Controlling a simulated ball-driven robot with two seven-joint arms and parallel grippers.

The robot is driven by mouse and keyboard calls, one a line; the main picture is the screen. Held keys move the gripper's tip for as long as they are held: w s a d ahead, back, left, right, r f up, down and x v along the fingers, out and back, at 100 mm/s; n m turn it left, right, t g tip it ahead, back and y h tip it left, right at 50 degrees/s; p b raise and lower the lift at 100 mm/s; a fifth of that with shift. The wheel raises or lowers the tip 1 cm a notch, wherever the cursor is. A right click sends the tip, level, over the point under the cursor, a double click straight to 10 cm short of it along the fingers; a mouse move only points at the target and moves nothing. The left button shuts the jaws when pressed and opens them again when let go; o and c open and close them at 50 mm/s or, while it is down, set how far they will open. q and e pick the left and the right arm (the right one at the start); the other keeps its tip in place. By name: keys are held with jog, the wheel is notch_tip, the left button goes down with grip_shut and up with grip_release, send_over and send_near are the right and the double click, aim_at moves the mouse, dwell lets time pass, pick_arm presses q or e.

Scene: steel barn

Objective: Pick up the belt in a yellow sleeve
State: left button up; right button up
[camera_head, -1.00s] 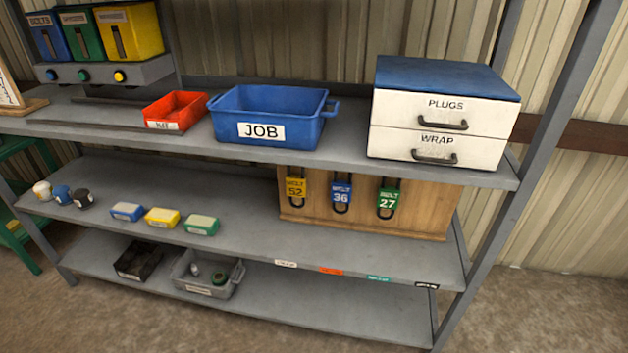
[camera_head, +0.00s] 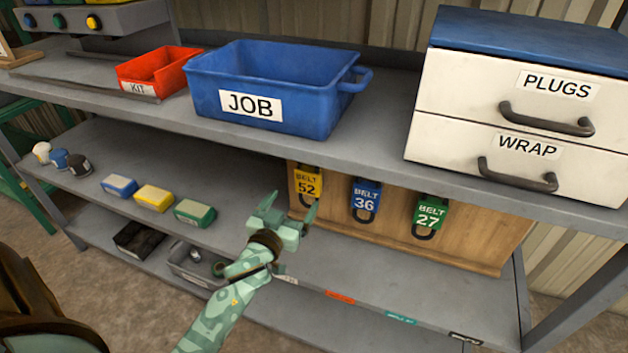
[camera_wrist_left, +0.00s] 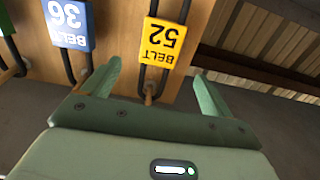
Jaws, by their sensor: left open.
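The belt in a yellow sleeve (camera_head: 307,184), marked BELT 52, hangs at the left end of a wooden board under the upper shelf. In the left wrist view the yellow sleeve (camera_wrist_left: 160,44) appears upside down, with its dark belt loop and peg between and beyond my fingertips. My left gripper (camera_head: 291,208) is open and empty, just in front of and slightly below the yellow-sleeved belt; its two fingers (camera_wrist_left: 157,85) show in the wrist view. I see no contact. My right gripper is not in view.
A blue-sleeved belt 36 (camera_head: 365,199) and a green-sleeved belt 27 (camera_head: 430,215) hang to the right. The upper shelf above holds a blue JOB bin (camera_head: 275,95), a red KIT bin (camera_head: 160,72) and a PLUGS/WRAP drawer unit (camera_head: 515,100). Small boxes (camera_head: 154,198) sit left on the middle shelf.

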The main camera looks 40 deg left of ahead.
aim_at(307, 181)
pick_arm(q)
jog(key=x, duration=0.3)
jog(key=shift+w+a+f+b, duration=0.1)
jog(key=shift+w+f+b, duration=0.1)
jog(key=shift+w+b, duration=0.15)
jog(key=shift+w+a+r, duration=0.1)
jog(key=shift+w+a, duration=0.05)
jog(key=shift+w, duration=0.4)
jog(key=b+x, duration=0.2)
jog(key=x, duration=0.2)
jog(key=shift+w, duration=0.5)
jog(key=shift+r, duration=0.1)
jog(key=c, duration=1)
jog(key=shift+c, duration=0.6)
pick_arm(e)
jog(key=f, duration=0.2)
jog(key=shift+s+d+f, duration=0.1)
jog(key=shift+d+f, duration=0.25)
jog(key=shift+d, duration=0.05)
